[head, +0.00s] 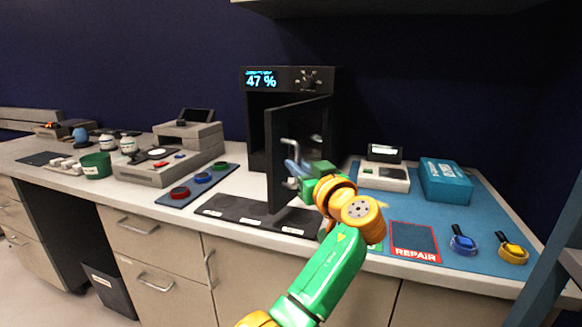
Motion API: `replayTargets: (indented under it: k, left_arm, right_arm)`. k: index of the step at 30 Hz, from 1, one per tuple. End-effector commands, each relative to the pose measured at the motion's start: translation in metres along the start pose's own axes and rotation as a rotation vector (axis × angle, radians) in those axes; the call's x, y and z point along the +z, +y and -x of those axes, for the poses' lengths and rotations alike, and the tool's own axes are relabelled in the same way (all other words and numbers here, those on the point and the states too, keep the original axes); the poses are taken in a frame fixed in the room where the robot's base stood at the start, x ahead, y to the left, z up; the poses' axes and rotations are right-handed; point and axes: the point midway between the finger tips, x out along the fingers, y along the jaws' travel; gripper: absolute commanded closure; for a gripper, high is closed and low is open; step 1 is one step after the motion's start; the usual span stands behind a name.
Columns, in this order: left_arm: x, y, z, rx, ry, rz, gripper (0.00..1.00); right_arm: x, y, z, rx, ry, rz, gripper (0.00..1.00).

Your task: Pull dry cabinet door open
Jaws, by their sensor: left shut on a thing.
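The dry cabinet (290,78) is a black box at the back of the counter, with a lit "47 %" display on its top panel. Its dark door (285,160) stands swung out toward me, and part of the cabinet's dark inside shows to the left of it. A pale metal handle (290,142) is on the door face. My left gripper (297,170) is shut on the handle, at the door's right-hand face. The gripper and wrist hide part of the handle and door. My right gripper is not in view.
A black mat (235,207) lies in front of the cabinet. A blue pad with red, green and blue pucks (202,178) is on its left. On the right, a blue mat (455,200) holds a device (383,177), a teal box (446,180) and tool-like items.

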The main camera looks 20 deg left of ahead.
Motion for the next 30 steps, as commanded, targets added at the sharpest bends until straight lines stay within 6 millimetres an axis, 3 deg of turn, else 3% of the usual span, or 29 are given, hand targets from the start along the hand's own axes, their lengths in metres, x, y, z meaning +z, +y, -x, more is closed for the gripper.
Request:
replayTargets:
  k: [8,9,12,21,25,30]
  left_arm:
    - [-0.003,0.001,0.001,0.006,0.006,0.002,1.00]
    - [-0.003,0.001,0.001,0.007,0.006,0.002,0.77]
    - [-0.002,0.001,0.000,0.006,0.005,0.001,0.55]
    - [0.001,0.001,0.003,0.005,0.003,0.001,0.55]
    - [0.004,0.002,0.028,0.009,0.004,0.006,0.55]
    - [0.000,0.003,0.061,0.007,0.006,0.001,0.55]
  right_arm:
    - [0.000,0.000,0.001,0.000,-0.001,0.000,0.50]
    - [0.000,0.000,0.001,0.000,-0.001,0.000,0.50]
    - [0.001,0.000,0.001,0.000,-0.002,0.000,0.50]
    - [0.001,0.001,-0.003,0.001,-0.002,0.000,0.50]
    - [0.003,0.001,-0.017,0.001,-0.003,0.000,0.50]
    - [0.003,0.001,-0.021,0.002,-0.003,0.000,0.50]
